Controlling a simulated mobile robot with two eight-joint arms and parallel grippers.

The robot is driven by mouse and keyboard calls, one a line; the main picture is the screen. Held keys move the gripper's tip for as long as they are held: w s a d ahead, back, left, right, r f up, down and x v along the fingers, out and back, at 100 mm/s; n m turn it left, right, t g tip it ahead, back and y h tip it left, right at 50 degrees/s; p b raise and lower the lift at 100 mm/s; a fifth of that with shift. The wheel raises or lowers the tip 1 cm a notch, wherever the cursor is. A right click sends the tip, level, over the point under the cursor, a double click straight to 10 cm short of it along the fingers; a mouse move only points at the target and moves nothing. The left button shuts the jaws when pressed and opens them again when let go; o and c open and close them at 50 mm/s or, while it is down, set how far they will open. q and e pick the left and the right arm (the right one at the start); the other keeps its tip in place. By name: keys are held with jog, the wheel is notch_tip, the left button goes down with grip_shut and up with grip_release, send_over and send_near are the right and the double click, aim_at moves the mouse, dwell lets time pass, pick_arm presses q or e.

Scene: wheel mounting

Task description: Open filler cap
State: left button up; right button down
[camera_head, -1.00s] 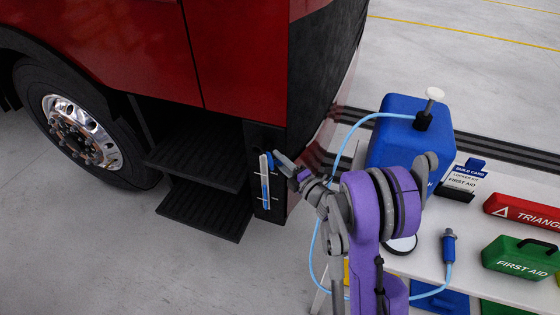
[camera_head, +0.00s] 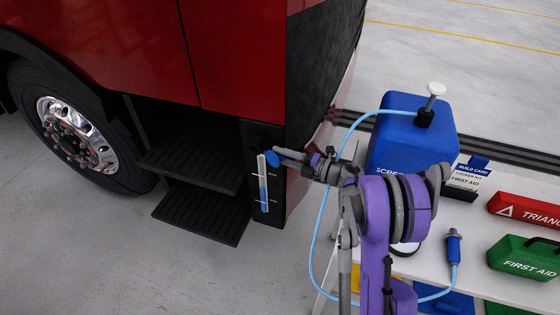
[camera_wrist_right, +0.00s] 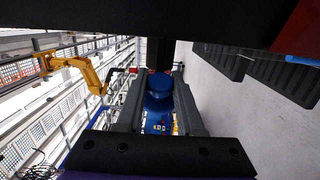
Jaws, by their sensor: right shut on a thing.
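The blue filler cap (camera_head: 271,158) sits at the top of the clear level tube on the black panel at the red truck's front corner. My right gripper (camera_head: 277,155) reaches it from the right and is shut on it. In the right wrist view, the blue cap (camera_wrist_right: 158,88) lies between the two dark fingers (camera_wrist_right: 158,100). The level tube (camera_head: 263,185) shows blue fluid and two marks. The gripper partly hides the cap, and I cannot tell whether it is loosened. My left gripper is not in view.
Black steps (camera_head: 200,215) lie left of the tube. A white table (camera_head: 480,225) at right holds a blue screenwash container (camera_head: 410,140) with a pump, a hose with a blue nozzle (camera_head: 453,245), a green first aid box (camera_head: 525,257) and a red triangle box (camera_head: 525,210).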

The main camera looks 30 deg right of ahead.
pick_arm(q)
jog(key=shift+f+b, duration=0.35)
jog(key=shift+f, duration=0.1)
pick_arm(e)
jog(key=shift+w+d+n+g+y, duration=0.15)
jog(key=shift+w+n+g+y, duration=0.05)
jog(key=shift+n+g+y, duration=0.45)
jog(key=shift+w+d+n+g+y, duration=0.2)
jog(key=shift+n+g+y, duration=0.25)
jog(key=shift+y, duration=0.3)
jog(key=c, duration=0.6)
grip_release()
jog(key=shift+o, duration=0.2)
jog(key=shift+r, duration=0.1)
